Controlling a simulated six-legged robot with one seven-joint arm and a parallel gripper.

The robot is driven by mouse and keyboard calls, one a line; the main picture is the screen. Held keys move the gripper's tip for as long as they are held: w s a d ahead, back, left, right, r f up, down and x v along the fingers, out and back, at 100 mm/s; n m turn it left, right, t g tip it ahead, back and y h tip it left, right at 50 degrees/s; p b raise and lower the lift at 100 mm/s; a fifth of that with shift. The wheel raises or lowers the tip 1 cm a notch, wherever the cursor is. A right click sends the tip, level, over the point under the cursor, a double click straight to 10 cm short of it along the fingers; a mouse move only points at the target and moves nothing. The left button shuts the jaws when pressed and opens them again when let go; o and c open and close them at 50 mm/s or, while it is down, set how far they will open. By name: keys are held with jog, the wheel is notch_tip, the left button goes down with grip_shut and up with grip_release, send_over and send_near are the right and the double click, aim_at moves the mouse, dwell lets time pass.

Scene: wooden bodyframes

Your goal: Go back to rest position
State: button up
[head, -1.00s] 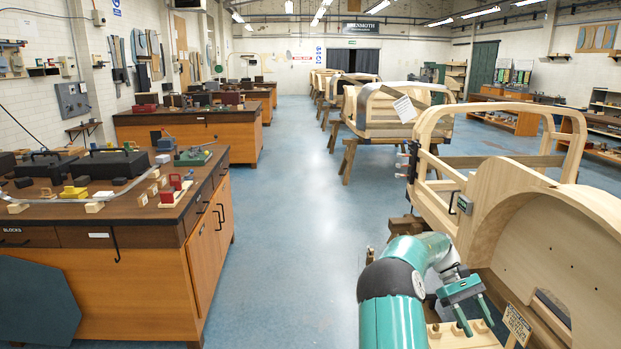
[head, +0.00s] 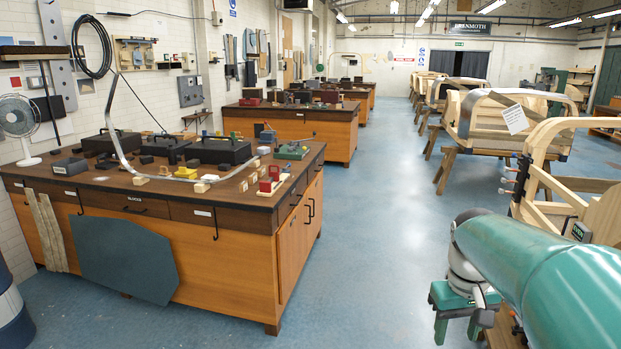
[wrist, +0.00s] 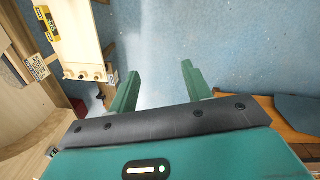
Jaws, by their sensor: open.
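My gripper (head: 456,330) hangs at the lower right of the head view, its green fingers pointing down over the blue floor. In the wrist view my gripper (wrist: 157,90) shows two green fingers spread apart, with only floor between them. It is open and empty. My green arm crosses the right side of the head view and hides part of the nearest wooden bodyframe (head: 540,150).
An orange workbench (head: 150,250) with tools and blocks stands at left. A blue aisle (head: 385,190) runs clear between it and the bodyframes. In the wrist view, a wooden board (wrist: 75,35) with a yellow tool (wrist: 46,22) lies close at upper left.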

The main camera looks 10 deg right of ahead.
jog(key=s+a+t, duration=0.2)
jog(key=s+a, duration=0.2)
jog(key=a, duration=0.5)
jog(key=s+a+r+n+t, duration=0.1)
jog(key=s+a+t, duration=0.2)
jog(key=a, duration=0.6)
jog(key=shift+s+a+t+y, duration=0.2)
jog(key=shift+s+t+y, duration=0.1)
jog(key=shift+s, duration=0.75)
jog(key=shift+c, duration=0.2)
jog(key=shift+c, duration=1.2)
jog(key=shift+d, duration=0.1)
